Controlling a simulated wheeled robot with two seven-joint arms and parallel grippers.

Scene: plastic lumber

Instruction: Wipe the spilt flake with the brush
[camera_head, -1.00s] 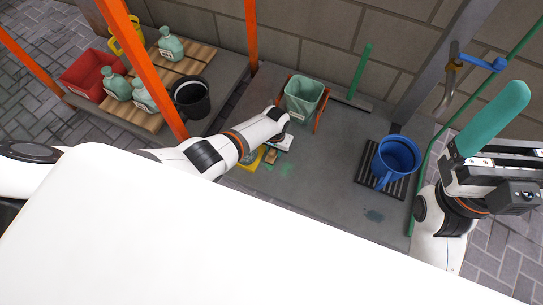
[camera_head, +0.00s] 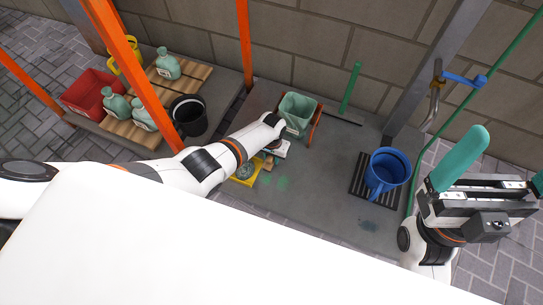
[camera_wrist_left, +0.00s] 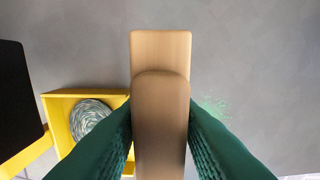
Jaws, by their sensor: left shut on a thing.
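My left gripper (camera_wrist_left: 160,118) is shut on the wooden-backed brush (camera_wrist_left: 160,50), its green fingers on both sides of the handle. The bristles are hidden under the wood. In the head view the brush (camera_head: 268,163) shows as a small brown piece beside my left wrist. The spilt flake is a faint green patch (camera_head: 278,183) on the grey floor, just below the brush in the picture. In the left wrist view green flake (camera_wrist_left: 214,106) lies right of the brush. My right gripper (camera_head: 500,172) is raised at the right, fingers wide apart and empty.
A yellow tray (camera_wrist_left: 62,98) with a round coiled thing stands left of the brush. A green bin (camera_head: 297,113) is close beyond my left gripper. A blue bucket (camera_head: 387,172) stands on a black grate at the right. Grey floor between them is mostly clear.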

